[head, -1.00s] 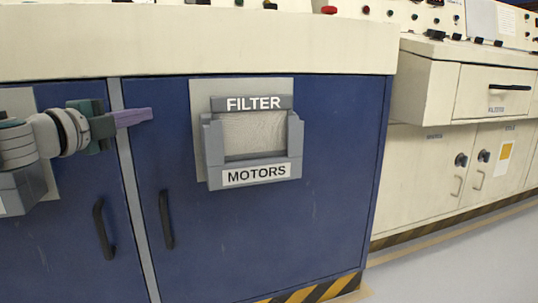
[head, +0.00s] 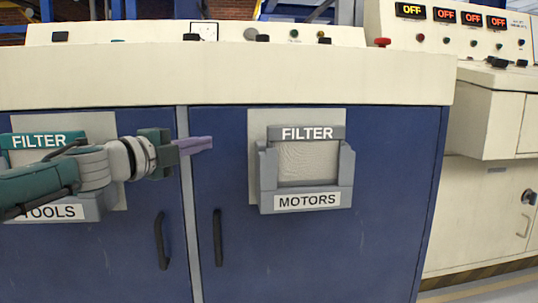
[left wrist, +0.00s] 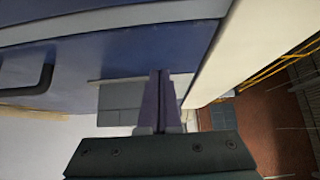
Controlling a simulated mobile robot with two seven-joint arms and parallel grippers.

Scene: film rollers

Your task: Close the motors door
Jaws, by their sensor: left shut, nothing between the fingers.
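The motors door (head: 390,210) is the blue cabinet door right of the grey strip in the head view. It carries a grey filter box (head: 265,200) labelled FILTER and MOTORS. Its black handle (head: 218,238) is near its left edge. The door looks flush with the cabinet front, with no gap that I can see. My left gripper (head: 208,144) is shut and empty, its purple fingers in front of the door's upper left, left of the filter box. In the left wrist view the shut fingers (left wrist: 157,100) point along a blue panel; I cannot tell whether they touch it. My right gripper is not in view.
The tools door (head: 130,260), with its own handle (head: 161,240) and filter box, is at left, partly behind my left arm. A cream console top (head: 230,78) overhangs both doors. Cream cabinets (head: 485,215) stand at right.

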